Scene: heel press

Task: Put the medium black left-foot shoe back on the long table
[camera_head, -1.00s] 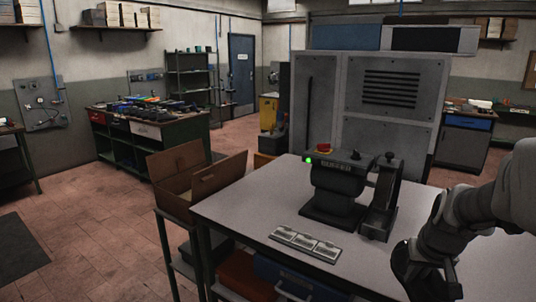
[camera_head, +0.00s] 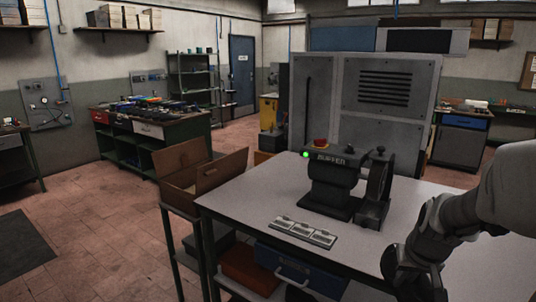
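My gripper (camera_head: 412,284) is low at the right, over the grey-topped table (camera_head: 237,207). A dark curved shape is at its end; I cannot tell whether this is the black shoe or only gripper parts, and the fingers do not show clearly. No black left-foot shoe can be made out for certain. A long green-framed table (camera_head: 185,130) stands at the back left with several small coloured and dark items on top, too small to identify. I cannot tell which table is the task's long table.
A dark buffing machine (camera_head: 335,178) with a lit green lamp and red button stands on the grey table, behind a flat plate of labels (camera_head: 303,232). An open brown box (camera_head: 190,197) is at its left. A large grey cabinet (camera_head: 393,110) stands behind.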

